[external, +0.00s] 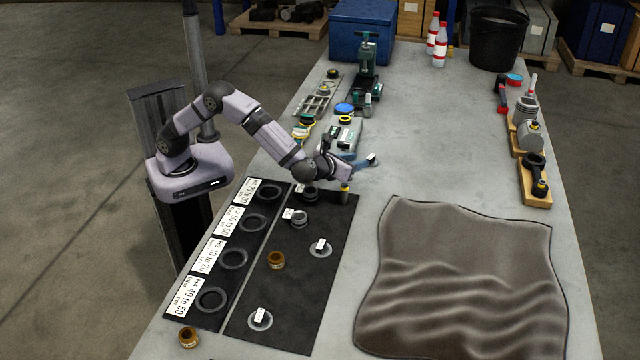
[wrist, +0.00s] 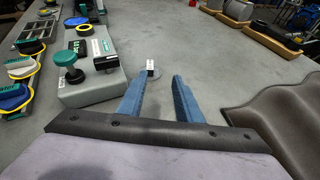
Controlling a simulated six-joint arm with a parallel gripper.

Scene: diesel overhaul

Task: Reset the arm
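My gripper (external: 362,162) is held out over the table, past the upper end of the black mat. In the wrist view its two blue fingers (wrist: 159,80) are spread apart, with no object clearly gripped. A small grey part with a white tag (wrist: 152,68) shows beyond the gap between the fingertips; I cannot tell its exact distance. My arm reaches from its base at the left of the table, bent at the elbow.
A black mat (external: 326,278) holds several rings, some tagged. A labelled strip (external: 235,262) with ring places lies left of it. A brown cloth (external: 460,285) covers the right front. A grey device (wrist: 92,75) stands left of the fingers. The table's middle back is clear.

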